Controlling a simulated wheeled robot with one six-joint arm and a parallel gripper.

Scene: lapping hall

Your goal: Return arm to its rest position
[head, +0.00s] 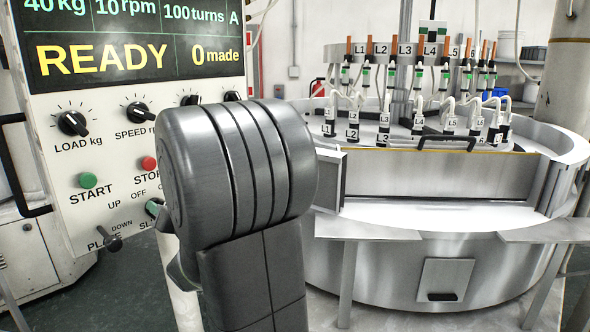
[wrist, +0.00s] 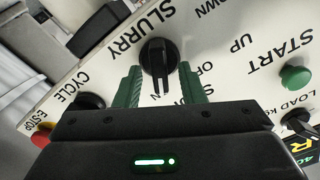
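My gripper (wrist: 160,83) is open in the wrist view, with one green finger on each side of the black slurry knob (wrist: 158,58). Gaps show between the fingers and the knob's handle; how deep the fingers reach around it I cannot tell. In the head view my grey arm stands large in the centre, in front of the control panel (head: 115,215), and hides its right part. My gripper is mostly hidden behind the arm there. The panel's screen (head: 130,45) reads READY, 0 made.
Near my gripper are the green start button (wrist: 295,78), the cycle knob (wrist: 90,101) and the red e-stop (wrist: 42,137). A plate lever (head: 108,240) sticks out of the panel. The round lapping machine (head: 420,262), with labelled hoses and a front shelf, stands at right.

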